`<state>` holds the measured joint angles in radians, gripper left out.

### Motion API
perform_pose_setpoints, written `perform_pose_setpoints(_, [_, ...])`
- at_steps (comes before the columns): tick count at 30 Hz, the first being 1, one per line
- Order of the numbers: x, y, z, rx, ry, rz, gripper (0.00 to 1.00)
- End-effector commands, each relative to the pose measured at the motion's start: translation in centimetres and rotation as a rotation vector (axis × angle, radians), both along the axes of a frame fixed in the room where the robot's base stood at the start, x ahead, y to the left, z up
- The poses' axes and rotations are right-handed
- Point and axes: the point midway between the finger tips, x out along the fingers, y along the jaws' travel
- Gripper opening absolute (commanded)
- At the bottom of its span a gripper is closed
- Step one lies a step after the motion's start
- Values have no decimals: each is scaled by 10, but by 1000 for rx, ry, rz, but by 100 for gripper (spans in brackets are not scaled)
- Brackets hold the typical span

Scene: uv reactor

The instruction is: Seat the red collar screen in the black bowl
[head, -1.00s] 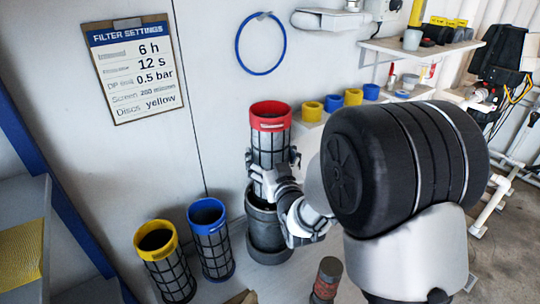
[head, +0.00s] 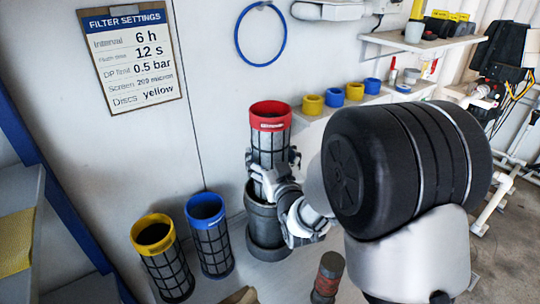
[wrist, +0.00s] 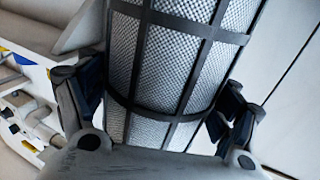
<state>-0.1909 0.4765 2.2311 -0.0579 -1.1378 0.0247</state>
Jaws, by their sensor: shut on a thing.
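The red collar screen (head: 270,116), a mesh cylinder in a black frame, stands upright over the black bowl (head: 266,237). My gripper (head: 272,162) is shut around the screen's middle, below the collar. In the head view the screen's lower end meets the bowl's mouth. My fingers hide part of that join, so I cannot tell how deep it sits. In the wrist view the mesh body (wrist: 182,60) fills the space between my gripper's two finger pads (wrist: 158,118). The bowl is not seen there.
A blue collar screen (head: 208,235) and a yellow collar screen (head: 160,255) stand left of the bowl. A shelf with yellow and blue rings (head: 333,97) is behind, and a settings board (head: 132,60) hangs on the wall.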

Motion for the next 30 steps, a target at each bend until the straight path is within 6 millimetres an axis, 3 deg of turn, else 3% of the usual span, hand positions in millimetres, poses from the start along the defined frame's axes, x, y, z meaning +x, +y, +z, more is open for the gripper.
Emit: perform_pose_setpoints(30, [0, 0, -23, 1, -3, 0, 46])
